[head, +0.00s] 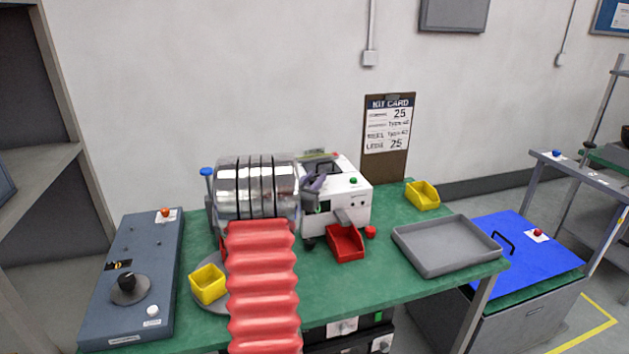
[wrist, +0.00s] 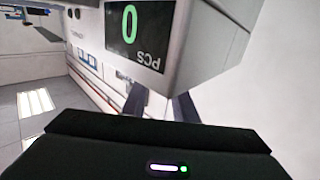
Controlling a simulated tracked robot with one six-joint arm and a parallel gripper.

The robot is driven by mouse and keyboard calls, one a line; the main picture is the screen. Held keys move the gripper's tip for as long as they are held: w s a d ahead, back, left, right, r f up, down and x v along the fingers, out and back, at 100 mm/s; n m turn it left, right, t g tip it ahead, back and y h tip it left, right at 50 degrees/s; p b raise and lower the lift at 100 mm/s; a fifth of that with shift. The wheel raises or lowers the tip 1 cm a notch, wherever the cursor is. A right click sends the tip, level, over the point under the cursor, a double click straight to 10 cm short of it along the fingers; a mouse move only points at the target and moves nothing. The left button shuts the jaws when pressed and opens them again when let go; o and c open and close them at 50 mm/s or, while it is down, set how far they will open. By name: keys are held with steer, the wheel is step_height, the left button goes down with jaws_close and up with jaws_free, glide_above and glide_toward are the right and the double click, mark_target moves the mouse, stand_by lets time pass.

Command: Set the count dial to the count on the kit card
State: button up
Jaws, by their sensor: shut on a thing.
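The kit card (head: 390,125) hangs on a brown board behind the table and shows 25 on its top line and again on its bottom line. The white counter machine (head: 349,200) stands on the green table; its display (wrist: 132,30) reads 0 PCS, upside down in the wrist view. My gripper (wrist: 160,100) is at the machine, with its two dark fingers reaching up to the casing beside the display. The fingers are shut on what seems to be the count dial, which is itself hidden.
A red bin (head: 346,257) sits in front of the machine, with a yellow bin (head: 423,203) and a grey tray (head: 436,266) to its right. Another yellow bin (head: 208,284) and a blue-grey box (head: 140,250) with a black knob (head: 128,283) are at the left.

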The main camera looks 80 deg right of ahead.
steer(key=shift+n+t, duration=0.7)
steer(key=shift+t, duration=0.4)
steer(key=shift+n+t+y, duration=0.15)
steer(key=shift+n+t, duration=1.1)
steer(key=shift+t, duration=0.6)
steer(key=shift+n+t+y, duration=0.15)
steer(key=shift+n+t, duration=1.1)
steer(key=shift+t, duration=0.6)
steer(key=shift+n+t+y, duration=1.3)
steer(key=shift+n+t, duration=0.1)
steer(key=shift+t, duration=0.45)
steer(key=shift+n+t+y, duration=1.3)
steer(key=shift+n+t, duration=0.1)
steer(key=shift+t, duration=0.45)
steer(key=o, duration=1)
steer(key=v, duration=1.3)
steer(key=shift+s+a, duration=0.1)
steer(key=shift+s, duration=0.35)
